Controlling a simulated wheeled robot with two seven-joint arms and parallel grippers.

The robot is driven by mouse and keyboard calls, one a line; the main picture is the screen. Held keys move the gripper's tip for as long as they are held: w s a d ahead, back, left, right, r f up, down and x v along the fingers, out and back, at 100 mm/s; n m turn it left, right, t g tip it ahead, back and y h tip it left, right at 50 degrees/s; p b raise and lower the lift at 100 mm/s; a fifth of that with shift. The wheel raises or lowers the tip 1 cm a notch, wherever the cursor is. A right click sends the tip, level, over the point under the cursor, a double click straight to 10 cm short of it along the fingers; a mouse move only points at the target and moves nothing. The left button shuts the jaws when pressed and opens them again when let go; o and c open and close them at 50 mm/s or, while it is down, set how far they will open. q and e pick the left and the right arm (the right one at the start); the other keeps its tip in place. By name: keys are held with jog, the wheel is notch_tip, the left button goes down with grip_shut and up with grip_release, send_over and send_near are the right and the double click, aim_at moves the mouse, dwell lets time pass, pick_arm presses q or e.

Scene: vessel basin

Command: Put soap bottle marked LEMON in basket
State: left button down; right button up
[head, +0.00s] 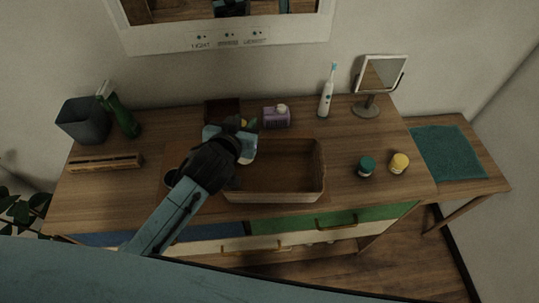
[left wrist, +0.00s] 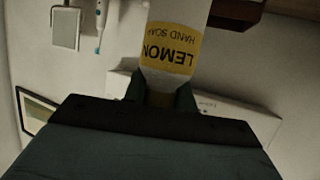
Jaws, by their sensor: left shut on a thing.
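The soap bottle (left wrist: 182,18) is pale with a yellow label reading LEMON HAND SOAP, which appears upside down in the left wrist view. My left gripper (left wrist: 160,97) is shut on its narrow end. In the head view my left gripper (head: 238,136) is over the back left part of the basket, and a pale part of the bottle (head: 249,154) shows beside it. My gripper hides most of the bottle there. The basket (head: 275,197) is tan, rectangular and open at the top, on the wooden counter. My right gripper is not in view.
A purple bottle (head: 276,117) and a dark box (head: 222,110) stand behind the basket. A toothbrush (head: 326,96) and a mirror (head: 382,75) stand at the back right. A teal jar (head: 367,166) and a yellow jar (head: 399,162) are to the right. A dark bin (head: 83,121) and green bottle (head: 124,119) are left.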

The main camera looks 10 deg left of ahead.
pick_arm(q)
jog(key=f, duration=0.3)
jog(key=s+f, duration=0.1)
jog(key=f, duration=0.1)
jog(key=shift+f, duration=0.2)
jog(key=shift+w+f+b, duration=0.15)
jog(key=shift+f+b, duration=0.15)
jog(key=shift+f, duration=0.1)
notch_tip(320, 180, down, 2)
jog(key=shift+f, duration=0.6)
jog(key=shift+f+b, duration=0.1)
jog(key=shift+b, duration=0.25)
jog(key=c, duration=1.6)
grip_release()
jog(key=shift+f, duration=0.1)
jog(key=o, duration=0.5)
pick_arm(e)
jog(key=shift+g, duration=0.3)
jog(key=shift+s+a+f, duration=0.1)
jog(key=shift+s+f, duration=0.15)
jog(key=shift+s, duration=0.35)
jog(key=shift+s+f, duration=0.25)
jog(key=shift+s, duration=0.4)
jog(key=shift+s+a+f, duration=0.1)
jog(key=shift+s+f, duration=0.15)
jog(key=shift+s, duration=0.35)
